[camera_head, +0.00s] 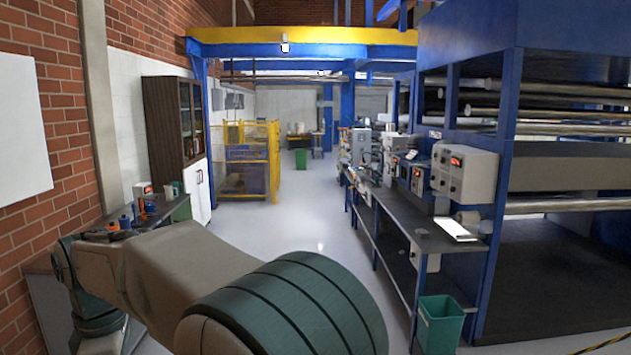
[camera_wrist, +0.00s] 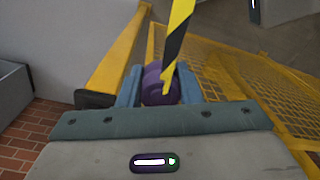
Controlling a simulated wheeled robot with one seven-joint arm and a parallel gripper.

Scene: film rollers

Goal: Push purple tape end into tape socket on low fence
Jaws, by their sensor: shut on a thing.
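In the wrist view my gripper (camera_wrist: 158,78) is shut on the round purple tape end (camera_wrist: 152,88), which sits between its two blue-grey fingers. A yellow and black striped tape (camera_wrist: 180,32) runs from the purple end up to the top edge of the picture and covers part of it. A yellow fence rail (camera_wrist: 122,50) lies just left of the fingers, and yellow mesh (camera_wrist: 225,70) spreads beyond and to the right. I cannot make out the tape socket. In the head view my arm fills the lower foreground, and the gripper and tape end do not show.
In the wrist view a dark block (camera_wrist: 94,99) is at the near end of the rail, and brick (camera_wrist: 45,125) shows lower left. In the head view a yellow fenced enclosure (camera_head: 248,165) stands farther back. A long bench (camera_head: 410,215) lines the right; the middle floor (camera_head: 300,215) is clear.

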